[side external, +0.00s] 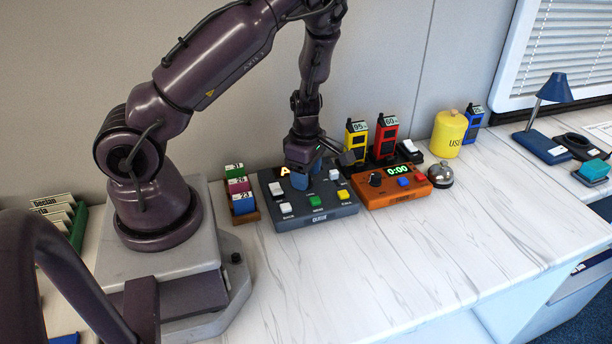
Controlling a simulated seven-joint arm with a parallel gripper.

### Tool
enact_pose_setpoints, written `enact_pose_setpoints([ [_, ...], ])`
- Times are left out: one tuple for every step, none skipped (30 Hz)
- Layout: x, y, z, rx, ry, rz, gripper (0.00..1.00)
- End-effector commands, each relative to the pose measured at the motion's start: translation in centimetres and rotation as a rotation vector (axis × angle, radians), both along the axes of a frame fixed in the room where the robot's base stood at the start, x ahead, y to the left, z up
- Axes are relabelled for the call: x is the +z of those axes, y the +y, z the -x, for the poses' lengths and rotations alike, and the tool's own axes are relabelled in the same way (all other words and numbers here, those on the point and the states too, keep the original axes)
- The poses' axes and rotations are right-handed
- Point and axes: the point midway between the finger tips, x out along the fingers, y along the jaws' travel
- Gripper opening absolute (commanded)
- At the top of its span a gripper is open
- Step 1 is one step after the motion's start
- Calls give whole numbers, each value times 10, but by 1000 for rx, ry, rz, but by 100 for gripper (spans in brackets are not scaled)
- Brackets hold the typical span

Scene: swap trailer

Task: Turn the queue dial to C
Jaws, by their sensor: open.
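The queue box (318,215) is a dark grey panel on the white counter, with white, green and yellow buttons and a small display (285,171) that shows a lit "A". My gripper (309,178) is directly over the box, pointing down, with its fingers low at the panel's middle. A blue part (299,181) shows just below the gripper; I cannot tell whether it is the dial or touches the fingers. The dial's pointer is hidden by the gripper. The jaws are open.
An orange timer box (395,190) reading 0:00 stands close on the right, with a silver bell (440,174) beside it. Yellow (356,142) and red (385,137) handsets stand behind. A coloured card holder (240,196) is on the left. The front counter is clear.

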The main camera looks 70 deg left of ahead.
Motion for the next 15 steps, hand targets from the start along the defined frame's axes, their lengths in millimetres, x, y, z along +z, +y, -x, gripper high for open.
enact_pose_setpoints([
  [-5, 1, 1, 1, 2, -1, 56],
  [-7, 1, 1, 1, 2, -1, 56],
  [-9, 0, 0, 1, 1, 0, 56],
  [-10, 0, 0, 1, 1, 1, 56],
  [-10, 0, 0, 1, 1, 1, 56],
  [-11, 0, 0, 0, 0, 0, 56],
  [-11, 0, 0, 0, 0, 0, 56],
  [-11, 0, 0, 0, 0, 0, 56],
  [-11, 0, 0, 0, 0, 0, 56],
  [-11, 0, 0, 0, 0, 0, 56],
  [-11, 0, 0, 0, 0, 0, 56],
  [-11, 0, 0, 0, 0, 0, 56],
  [-11, 0, 0, 0, 0, 0, 53],
  [-11, 0, 0, 0, 0, 0, 46],
  [-11, 0, 0, 0, 0, 0, 37],
])
